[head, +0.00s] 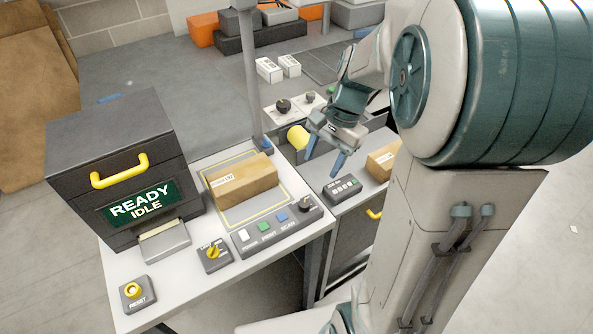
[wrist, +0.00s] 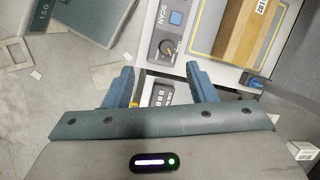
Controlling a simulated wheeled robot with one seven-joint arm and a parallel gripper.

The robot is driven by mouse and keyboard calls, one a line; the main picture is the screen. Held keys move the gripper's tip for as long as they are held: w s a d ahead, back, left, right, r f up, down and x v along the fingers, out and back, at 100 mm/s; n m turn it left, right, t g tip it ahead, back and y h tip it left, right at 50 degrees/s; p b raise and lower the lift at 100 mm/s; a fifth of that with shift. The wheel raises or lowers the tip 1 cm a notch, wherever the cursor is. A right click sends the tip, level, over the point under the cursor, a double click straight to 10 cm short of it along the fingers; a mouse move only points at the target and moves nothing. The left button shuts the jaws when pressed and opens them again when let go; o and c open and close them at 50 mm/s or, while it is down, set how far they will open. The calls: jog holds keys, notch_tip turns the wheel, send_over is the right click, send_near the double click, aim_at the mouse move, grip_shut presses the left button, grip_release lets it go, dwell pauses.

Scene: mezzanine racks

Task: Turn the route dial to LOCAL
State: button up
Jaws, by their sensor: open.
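A small grey box with a yellow dial (head: 212,252) sits at the table's front edge in the head view; its lettering is too small to read surely. A black dial (head: 306,204) stands at the right end of the button panel, and it also shows in the wrist view (wrist: 167,47) beside the SCAN button. I cannot tell which is the route dial, or read its setting. My gripper (head: 325,154) is open and empty, above and behind the panel in the head view. In the wrist view its fingers (wrist: 160,72) are apart, with the black dial beyond them.
A carton (head: 243,185) lies on the yellow-marked table area. The black READY IDLE machine (head: 120,165) stands left, and a grey post (head: 250,80) rises behind. A small keypad (head: 342,188) and another carton (head: 382,162) are right. A RESET button (head: 133,291) is front left.

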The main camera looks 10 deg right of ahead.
aim_at(304, 203)
jog(key=w+d+f+m+g+y, duration=0.1)
jog(key=w+d+f+m, duration=0.1)
jog(key=w+f+m, duration=0.25)
jog(key=shift+n, duration=0.25)
jog(key=p+x, duration=0.1)
jog(key=x, duration=1.3)
jog(key=shift+d, duration=0.15)
jog(key=c, duration=1)
